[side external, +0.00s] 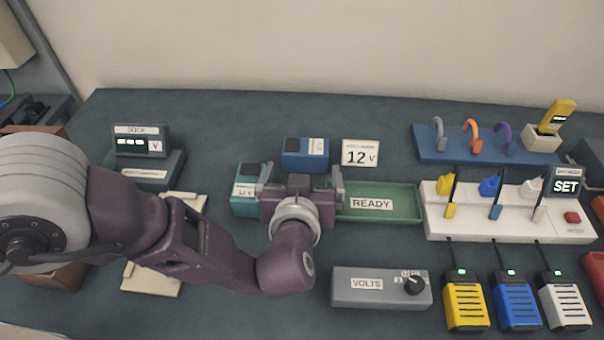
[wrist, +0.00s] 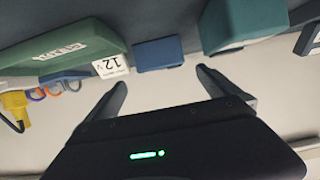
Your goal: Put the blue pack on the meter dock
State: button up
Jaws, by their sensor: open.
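The blue pack (side external: 305,155) sits on the dark mat behind my gripper, just left of the 12 V card (side external: 360,155). It also shows in the wrist view (wrist: 158,54), beyond the fingertips and roughly between them. The meter dock (side external: 148,168) stands at the back left, with a lit display and a V label; its base looks empty. My gripper (side external: 300,176) is open and empty, its fingers spread in front of the blue pack; it also shows in the wrist view (wrist: 160,78). The pack's lower front is partly hidden by my gripper.
A teal pack (side external: 244,192) stands close to my gripper's left, partly hidden. A green READY tray (side external: 400,211) lies to the right. A VOLTS box (side external: 367,301) with a knob is in front. A white cable panel (side external: 480,225) and a blue hook rack (side external: 430,154) fill the right.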

jog(key=shift+s+r, duration=0.2)
jog(key=shift+s, duration=0.3)
jog(key=w+r+h, duration=0.2)
jog(key=w+r, duration=0.1)
jog(key=r, duration=0.5)
jog(key=s+a+r+m+g+h, duration=0.1)
jog(key=s+a+r+g+h, duration=0.2)
jog(key=a+r, duration=1.2)
jog(key=s+a+r+g+y, duration=0.15)
jog(key=s+a+r, duration=0.25)
jog(key=s+a, duration=0.8)
jog(key=s+a+f+g+y, duration=0.1)
jog(key=s+a+f, duration=0.2)
jog(key=s+a, duration=0.2)
jog(key=s+a+f+n+g+y, duration=0.1)
jog(key=s+a+f+g+y, duration=0.1)
jog(key=s+a, duration=0.4)
jog(key=s+f, duration=0.1)
jog(key=s, duration=0.4)
jog(key=shift+a+f, duration=0.2)
